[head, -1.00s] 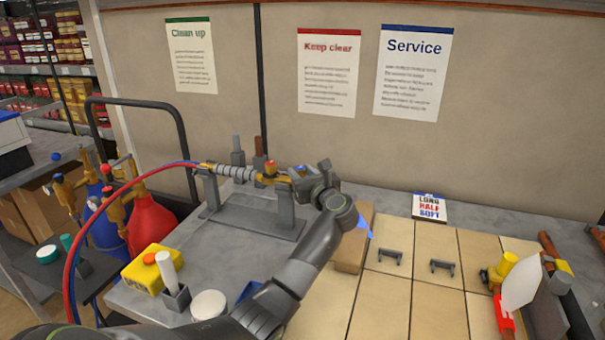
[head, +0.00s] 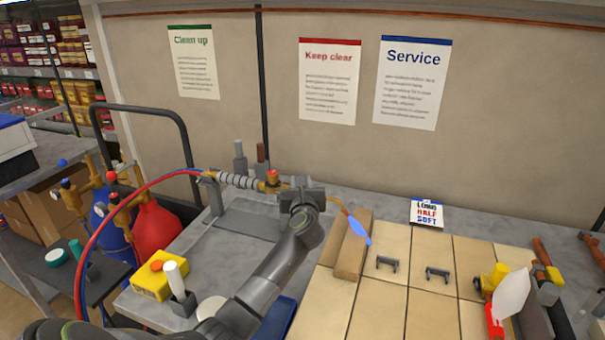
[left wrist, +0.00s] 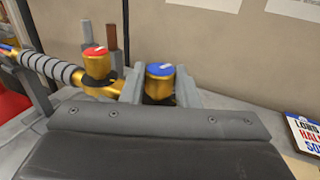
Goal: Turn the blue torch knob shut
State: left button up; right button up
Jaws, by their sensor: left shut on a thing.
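The brass torch lies across a grey stand (head: 214,196), with a hose running into its left end. Its red knob (head: 272,174) also shows in the left wrist view (left wrist: 95,55). The blue knob (left wrist: 160,71) stands between the two grey fingers of my left gripper (head: 308,190) in the left wrist view. The gripper is shut on this knob and hides it in the head view. A blue flame (head: 359,231) comes from the torch tip (head: 338,205), right of the gripper. My right gripper is not in view.
A brick-like block (head: 352,255) lies below the flame. Red and blue gas bottles (head: 155,228) stand at left.

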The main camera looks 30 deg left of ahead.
pick_arm(q)
jog(key=m+t+h+p, duration=0.1)
jog(key=m+h+p, duration=0.1)
jog(key=h+p, duration=0.1)
jog(key=a+m+t+h+p, duration=0.1)
jog(key=m+h+p, duration=0.2)
jog(key=h+p, duration=0.1)
jog(key=m+t+h+p, duration=0.1)
jog(key=m+h+p, duration=0.1)
jog(key=h+p, duration=0.2)
jog(key=shift+s+a+r+m, duration=0.1)
jog(key=shift+a+r+m, duration=0.05)
jog(key=shift+m, duration=0.25)
jog(key=h, duration=0.1)
jog(key=m+h+b, duration=0.1)
jog(key=shift+a+f+h, duration=0.1)
jog(key=shift+f+h, duration=0.15)
jog(key=shift+h, duration=0.15)
jog(key=shift+f+m+h+b, duration=0.1)
jog(key=shift+m+h+b, duration=0.7)
jog(key=shift+h, duration=0.1)
jog(key=shift+a+m+g+h+b, duration=0.1)
jog(key=shift+m+g+h+b, duration=0.65)
jog(key=shift+h+b, duration=0.6)
